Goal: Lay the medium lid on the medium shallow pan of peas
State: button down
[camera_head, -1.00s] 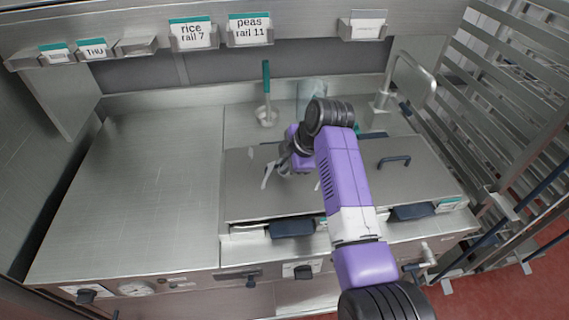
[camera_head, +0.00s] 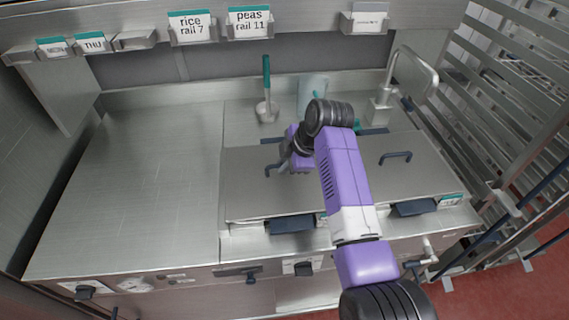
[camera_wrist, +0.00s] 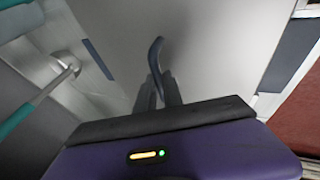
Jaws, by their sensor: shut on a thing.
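A flat grey metal lid (camera_head: 255,192) lies level on the left side of the counter unit, over a shallow pan whose dark front handle (camera_head: 292,224) shows below it. No peas are visible. My gripper (camera_head: 285,167) is low over this lid's middle, shut on its dark lid handle (camera_wrist: 155,53). In the wrist view the fingers (camera_wrist: 158,91) close around the near end of the handle, above the grey lid surface (camera_wrist: 210,50). The lid sizes cannot be told for sure.
A second grey lid (camera_head: 425,165) with a dark handle lies to the right. A green-handled ladle (camera_head: 266,90), a clear container (camera_head: 312,90) and a tap (camera_head: 380,105) stand behind. A peas sign (camera_head: 249,22) hangs above. The counter at left (camera_head: 130,190) is bare. A rack stands right.

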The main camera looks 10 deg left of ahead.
aim_at(289, 178)
jog(key=shift+f, duration=0.1)
jog(key=c, duration=0.9)
grip_release()
jog(key=shift+f, duration=0.1)
jog(key=shift+p+v, duration=3.25)
jog(key=shift+v, duration=0.3)
